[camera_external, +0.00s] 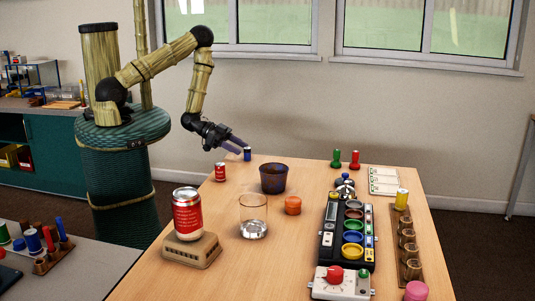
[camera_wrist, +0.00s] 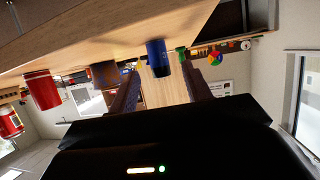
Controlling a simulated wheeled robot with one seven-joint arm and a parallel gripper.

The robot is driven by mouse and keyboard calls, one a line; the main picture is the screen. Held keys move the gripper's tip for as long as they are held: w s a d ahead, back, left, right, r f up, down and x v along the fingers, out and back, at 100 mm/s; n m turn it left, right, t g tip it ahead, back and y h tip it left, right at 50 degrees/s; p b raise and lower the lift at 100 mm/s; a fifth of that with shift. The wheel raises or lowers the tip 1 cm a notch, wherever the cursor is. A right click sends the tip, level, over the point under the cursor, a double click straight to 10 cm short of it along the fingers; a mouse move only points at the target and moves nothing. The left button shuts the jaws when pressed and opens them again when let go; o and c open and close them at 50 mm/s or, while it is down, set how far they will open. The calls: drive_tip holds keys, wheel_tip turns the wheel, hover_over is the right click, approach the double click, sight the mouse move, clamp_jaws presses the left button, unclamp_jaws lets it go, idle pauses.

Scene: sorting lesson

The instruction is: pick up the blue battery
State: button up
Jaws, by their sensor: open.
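The blue battery (camera_external: 247,154) stands upright near the far left edge of the wooden table (camera_external: 200,240). In the wrist view, which is turned over, the blue battery (camera_wrist: 158,58) shows ahead between the two dark fingers. My gripper (camera_external: 240,148) is open and empty, reaching in from the left with its fingertips close to the battery. The wrist view shows the gripper (camera_wrist: 160,72) with a finger on each side of the battery's line. I cannot tell whether the battery is inside the jaws.
A small red can (camera_external: 220,172) and a dark purple cup (camera_external: 273,178) stand nearest the battery. A clear glass (camera_external: 253,216), an orange-red round piece (camera_external: 293,205) and a larger red can (camera_external: 187,214) on a stand are nearer. A black tray with coloured bowls (camera_external: 328,260) lies right.

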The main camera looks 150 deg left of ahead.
sight(252, 161)
drive_tip(key=shift+w, duration=0.1)
drive_tip(key=x, duration=0.6)
drive_tip(key=shift+a, duration=0.15)
clamp_jaws()
idle(0.4)
wheel_tip(252, 161, up, 10)
drive_tip(key=shift+p, duration=0.45)
idle(0.6)
